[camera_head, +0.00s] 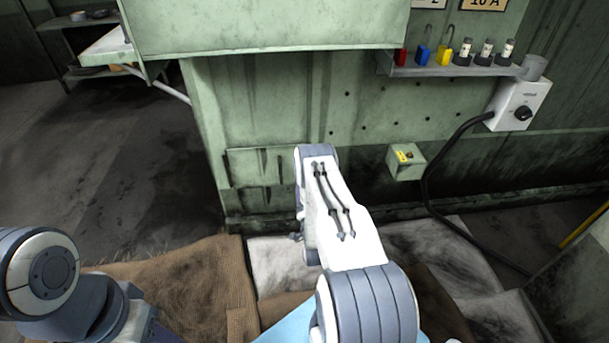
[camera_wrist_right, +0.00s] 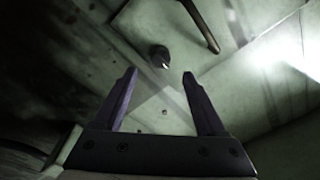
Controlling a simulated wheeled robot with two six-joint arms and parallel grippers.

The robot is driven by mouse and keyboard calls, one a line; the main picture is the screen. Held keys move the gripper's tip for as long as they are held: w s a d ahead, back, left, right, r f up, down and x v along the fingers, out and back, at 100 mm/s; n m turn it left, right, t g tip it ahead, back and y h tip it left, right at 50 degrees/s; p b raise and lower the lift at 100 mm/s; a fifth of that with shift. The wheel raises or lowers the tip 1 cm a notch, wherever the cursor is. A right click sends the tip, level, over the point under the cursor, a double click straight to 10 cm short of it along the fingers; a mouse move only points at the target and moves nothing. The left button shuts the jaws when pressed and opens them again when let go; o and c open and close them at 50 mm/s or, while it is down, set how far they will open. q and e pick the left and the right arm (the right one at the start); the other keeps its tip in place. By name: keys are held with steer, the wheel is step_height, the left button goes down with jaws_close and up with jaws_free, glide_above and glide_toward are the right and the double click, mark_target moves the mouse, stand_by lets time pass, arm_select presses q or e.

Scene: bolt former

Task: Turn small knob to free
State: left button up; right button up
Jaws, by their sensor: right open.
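A small dark round knob (camera_wrist_right: 160,56) with a light mark on its face sits on a pale green panel (camera_wrist_right: 185,80) in the right wrist view. My right gripper (camera_wrist_right: 159,76) is open and empty. In that view the knob lies just beyond the fingertips, between their lines, and I see no contact. In the head view my right arm reaches to the green machine front and hides its gripper and this knob. Part of my left arm shows at the lower left; its gripper is out of view.
A brown rod or handle (camera_wrist_right: 200,25) stands near the knob. In the head view, a small yellow-marked box (camera_head: 406,161), a shelf (camera_head: 450,70) with padlocks, and a white switch box (camera_head: 517,104) with a black cable are at right. Floor at left is open.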

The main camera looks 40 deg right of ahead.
steer(key=p+v, duration=0.2)
steer(key=v, duration=0.1)
steer(key=shift+s, duration=0.1)
stand_by(0.5)
